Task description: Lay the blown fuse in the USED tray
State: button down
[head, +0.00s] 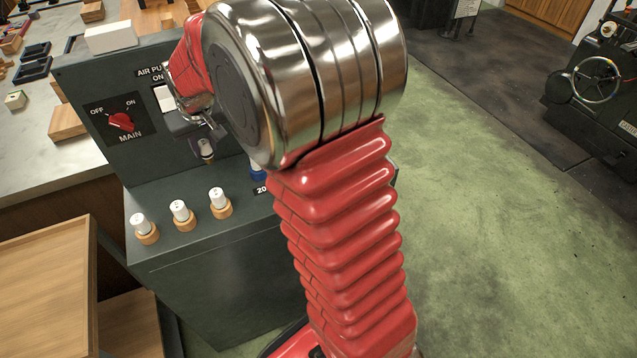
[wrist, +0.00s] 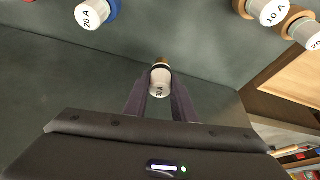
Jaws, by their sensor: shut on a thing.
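A fuse (wrist: 160,80) with a white body and a brassy end is between the fingertips of my gripper (wrist: 161,92). Its label ends in A, but the number is hard to read. In the head view the held fuse (head: 205,150) hangs in front of the dark panel, above the cabinet ledge, with my gripper (head: 203,136) around it. A blue-based 20 A fuse (wrist: 96,14) shows at upper left in the wrist view, mostly hidden behind my arm in the head view. I can make out no tray marked USED in either view.
Three white fuses in tan holders (head: 182,214) stand on the ledge of the dark cabinet (head: 230,280). A red MAIN switch (head: 121,121) is on its upright panel. A wooden box or shelf (head: 45,275) is at lower left. Green floor (head: 490,210) is open on the right.

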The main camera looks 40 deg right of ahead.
jog(key=s+d+r+m+h, duration=0.1)
jog(key=s+d+r+m, duration=0.15)
jog(key=s+d, duration=0.7)
jog(key=s+d+r+m+h, duration=0.1)
jog(key=s+d+r+m, duration=0.15)
jog(key=s+d, duration=0.7)
jog(key=shift+s+d+n+y, duration=0.3)
jog(key=shift+s+d+n, duration=0.35)
jog(key=shift+d+n, duration=0.15)
jog(key=shift+s+d+n+y, duration=0.3)
jog(key=shift+s+d+n, duration=0.3)
jog(key=shift+d+n, duration=0.15)
jog(key=shift+f, duration=3.15)
jog(key=shift+f, duration=1.85)
jog(key=shift+f, duration=0.1)
